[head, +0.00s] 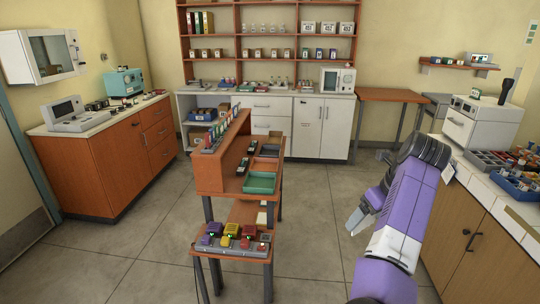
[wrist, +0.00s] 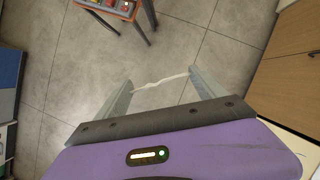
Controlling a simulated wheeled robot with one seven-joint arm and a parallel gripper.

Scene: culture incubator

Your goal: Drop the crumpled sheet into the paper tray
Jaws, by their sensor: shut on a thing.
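My gripper (wrist: 160,82) holds the crumpled sheet (wrist: 160,81), a thin, pale, wavy strip that spans the gap between its two grey fingers. In the head view my gripper (head: 366,190) is to the right of the orange bench, over the aisle; the sheet cannot be made out there. I cannot tell which is the paper tray.
The orange bench (head: 222,165) has a raised ledge and a lower shelf with a strip of coloured blocks (head: 232,244). A counter with wooden doors (head: 490,235) stands close on the right. The tiled floor (head: 320,215) between them is clear.

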